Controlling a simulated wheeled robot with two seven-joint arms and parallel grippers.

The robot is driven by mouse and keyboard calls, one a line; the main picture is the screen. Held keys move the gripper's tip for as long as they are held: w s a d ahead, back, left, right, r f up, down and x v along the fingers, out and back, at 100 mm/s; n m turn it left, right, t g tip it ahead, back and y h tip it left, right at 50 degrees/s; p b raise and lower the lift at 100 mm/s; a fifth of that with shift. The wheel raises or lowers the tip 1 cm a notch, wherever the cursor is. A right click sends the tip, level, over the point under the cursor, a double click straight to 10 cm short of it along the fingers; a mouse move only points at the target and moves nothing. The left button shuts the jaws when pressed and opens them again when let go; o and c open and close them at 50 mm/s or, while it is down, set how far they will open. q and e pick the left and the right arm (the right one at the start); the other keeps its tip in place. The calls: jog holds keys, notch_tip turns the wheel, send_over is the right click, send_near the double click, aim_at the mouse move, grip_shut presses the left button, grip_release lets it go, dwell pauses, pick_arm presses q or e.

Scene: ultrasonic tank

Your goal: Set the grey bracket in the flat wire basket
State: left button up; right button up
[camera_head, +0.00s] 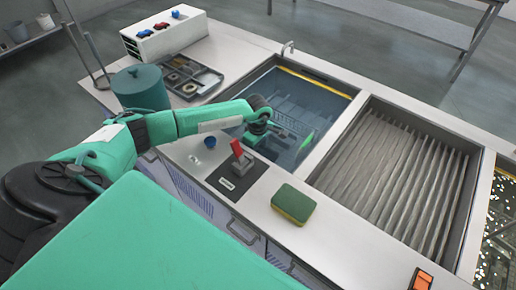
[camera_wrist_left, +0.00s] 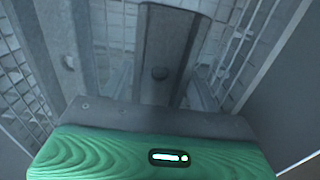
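The wire basket (camera_head: 290,118) lies under water in the tank in the head view, and its mesh (camera_wrist_left: 112,25) fills much of the left wrist view. The grey bracket (camera_wrist_left: 172,35), a channel-shaped piece with a round hole, is in the middle of the left wrist view, over the mesh. My left gripper (camera_head: 264,127) reaches down into the tank near the basket's left side. In the left wrist view its fingers (camera_wrist_left: 160,88) stand apart on either side of the bracket, with narrow gaps seeming to show. The bracket cannot be made out in the head view. My right gripper is not in view.
The tank's rim (camera_head: 336,128) surrounds the basket. A ribbed basin (camera_head: 395,178) is to its right. A green-yellow sponge (camera_head: 293,203), a red switch (camera_head: 238,150) and a blue cap (camera_head: 210,142) are on the front counter. A teal canister (camera_head: 140,88) and a parts tray (camera_head: 187,77) stand left.

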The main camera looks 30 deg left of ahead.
aim_at(258, 152)
pick_arm(q)
jog(key=shift+o, duration=1)
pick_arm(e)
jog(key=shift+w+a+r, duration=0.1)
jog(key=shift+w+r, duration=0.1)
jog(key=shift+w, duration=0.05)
pick_arm(q)
jog(key=shift+r, duration=0.55)
notch_tip(258, 152, up, 3)
jog(key=shift+r, duration=0.1)
notch_tip(258, 152, up, 8)
jog(key=b, duration=0.1)
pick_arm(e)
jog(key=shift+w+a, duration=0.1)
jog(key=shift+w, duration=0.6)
